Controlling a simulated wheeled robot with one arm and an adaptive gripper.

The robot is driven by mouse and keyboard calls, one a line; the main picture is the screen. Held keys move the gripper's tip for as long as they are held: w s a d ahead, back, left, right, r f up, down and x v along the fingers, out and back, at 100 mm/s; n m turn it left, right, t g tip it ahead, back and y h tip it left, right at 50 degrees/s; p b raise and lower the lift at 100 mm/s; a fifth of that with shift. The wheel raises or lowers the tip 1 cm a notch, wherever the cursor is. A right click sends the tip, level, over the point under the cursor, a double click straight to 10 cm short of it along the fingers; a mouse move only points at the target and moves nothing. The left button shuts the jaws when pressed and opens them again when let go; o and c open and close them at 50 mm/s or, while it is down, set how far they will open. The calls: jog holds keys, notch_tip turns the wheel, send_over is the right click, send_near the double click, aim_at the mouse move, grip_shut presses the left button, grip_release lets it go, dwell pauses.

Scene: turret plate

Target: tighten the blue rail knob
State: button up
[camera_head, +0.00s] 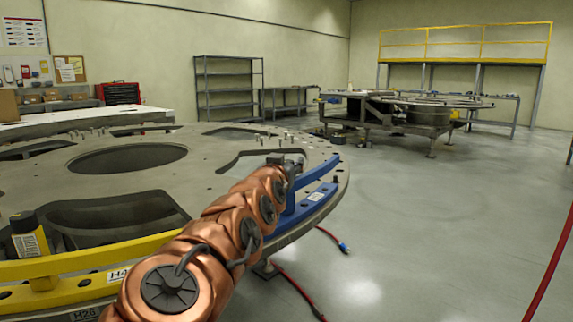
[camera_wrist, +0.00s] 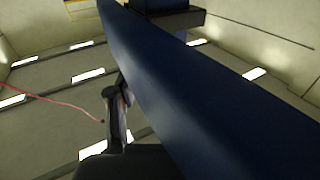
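A blue rail (camera_head: 318,200) is mounted along the near right edge of the round grey turret plate (camera_head: 215,165). A raised blue bar (camera_head: 318,171) runs along its upper side. In the wrist view a large blue bar (camera_wrist: 190,100) crosses the picture diagonally, very close to the camera. I cannot make out a separate blue knob in either view. My gripper (camera_head: 287,168) is at the end of my copper arm, at the rail's far part. One dark finger (camera_wrist: 117,115) shows beside the blue bar in the wrist view. The other finger and any grip are hidden.
Several pins (camera_head: 283,140) stand on the plate. A red hose with a blue end (camera_head: 343,247) lies on the floor. The floor at right is mostly clear.

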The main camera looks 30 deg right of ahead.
jog(key=shift+o, duration=0.7)
jog(key=v, duration=0.7)
jog(key=shift+s+a, duration=0.15)
jog(key=shift+a, duration=0.05)
dwell(0.3)
